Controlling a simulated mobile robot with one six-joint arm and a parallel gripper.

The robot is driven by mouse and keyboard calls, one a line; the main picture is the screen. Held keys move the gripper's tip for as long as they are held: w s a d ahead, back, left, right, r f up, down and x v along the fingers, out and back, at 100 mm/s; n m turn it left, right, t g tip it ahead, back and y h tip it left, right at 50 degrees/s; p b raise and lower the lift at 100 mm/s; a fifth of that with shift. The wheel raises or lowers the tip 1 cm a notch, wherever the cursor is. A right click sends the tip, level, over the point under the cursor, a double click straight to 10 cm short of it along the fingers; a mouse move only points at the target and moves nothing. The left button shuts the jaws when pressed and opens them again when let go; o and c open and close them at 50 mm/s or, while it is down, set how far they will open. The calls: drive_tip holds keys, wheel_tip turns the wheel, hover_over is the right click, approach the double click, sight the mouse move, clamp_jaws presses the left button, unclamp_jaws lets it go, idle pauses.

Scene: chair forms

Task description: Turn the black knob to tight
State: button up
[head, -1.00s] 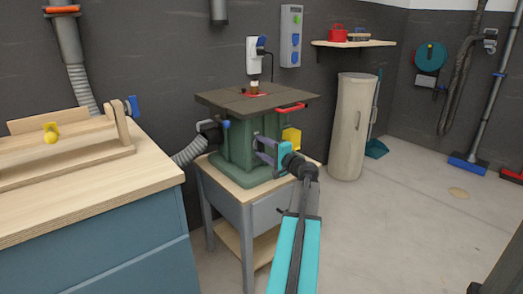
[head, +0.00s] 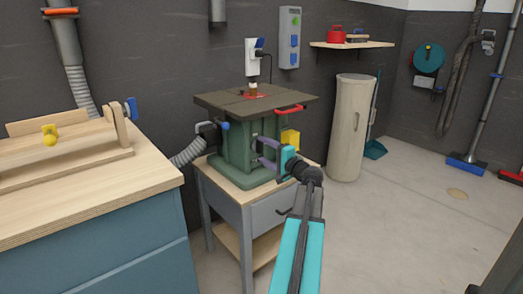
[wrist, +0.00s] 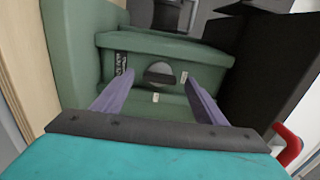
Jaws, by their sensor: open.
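The green machine (head: 240,148) stands on a small bench under a dark table top. In the wrist view its green housing (wrist: 125,45) fills the middle. A dark round knob (wrist: 160,73) sits on the housing, with small white labels below it and to its right. My gripper (head: 259,152) is at the machine's right front side. Its two purple fingers (wrist: 158,92) are spread apart with nothing between them, one to each side of the knob in the picture. I cannot tell how far the tips are from it. The knob is not clear in the head view.
A red handle (head: 291,108) sticks out at the table top's right edge, and a yellow part (head: 291,138) is behind my gripper. A wooden workbench (head: 80,205) stands at left. A beige cylinder (head: 350,130) stands at right, with free floor before it.

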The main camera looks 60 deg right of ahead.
drive_tip(key=p+v, duration=0.1)
drive_tip(key=v, duration=1)
drive_tip(key=shift+s, duration=0.15)
drive_tip(key=shift+a, duration=0.15)
